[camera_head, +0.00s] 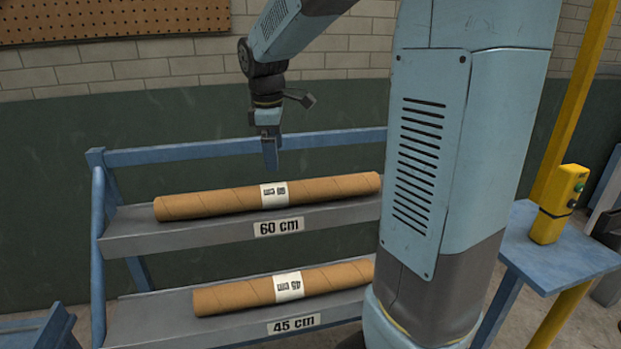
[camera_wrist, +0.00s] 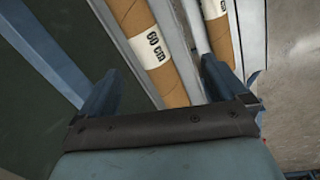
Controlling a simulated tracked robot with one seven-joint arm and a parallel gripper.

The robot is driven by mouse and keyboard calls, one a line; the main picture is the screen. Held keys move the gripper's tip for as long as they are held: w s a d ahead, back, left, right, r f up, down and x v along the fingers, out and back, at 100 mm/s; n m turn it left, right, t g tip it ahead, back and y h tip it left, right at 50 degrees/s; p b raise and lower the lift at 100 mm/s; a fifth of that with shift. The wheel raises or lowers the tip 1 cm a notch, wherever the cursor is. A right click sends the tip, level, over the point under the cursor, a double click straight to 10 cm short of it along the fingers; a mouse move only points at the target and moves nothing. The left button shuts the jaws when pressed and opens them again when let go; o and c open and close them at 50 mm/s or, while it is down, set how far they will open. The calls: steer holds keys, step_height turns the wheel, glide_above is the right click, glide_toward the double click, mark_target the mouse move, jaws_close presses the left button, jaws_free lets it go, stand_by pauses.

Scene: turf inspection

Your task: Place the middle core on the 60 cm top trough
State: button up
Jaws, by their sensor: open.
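A long brown cardboard core (camera_head: 330,189) with a white label lies along the 60 cm top trough (camera_head: 160,239). The label reads 60 cm in the wrist view, where the core (camera_wrist: 172,82) crosses behind the space between my fingers. My gripper (camera_head: 270,168) points down above the middle of this core, near its label and apart from it. My gripper (camera_wrist: 158,72) is open, with nothing between its fingers. A second core (camera_head: 235,296), labelled 45 cm, lies on the lower 45 cm trough (camera_head: 150,325). Its right end meets my arm's outline.
The blue rack frame (camera_head: 98,235) rises at the left, with a blue rail (camera_head: 200,151) behind the top trough. A blue table (camera_head: 560,255) with a yellow button box (camera_head: 558,204) and a yellow post (camera_head: 575,95) stand at the right. My arm hides the rack's right end.

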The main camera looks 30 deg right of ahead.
steer(key=s+r+m+t+y, duration=0.1)
steer(key=s+m+t, duration=0.3)
steer(key=s+m, duration=0.8)
steer(key=s, duration=1)
steer(key=shift+s+d+r+m+t, duration=0.25)
steer(key=shift+s+d+m+t, duration=0.05)
steer(key=shift+m, duration=0.1)
steer(key=shift+c, duration=0.5)
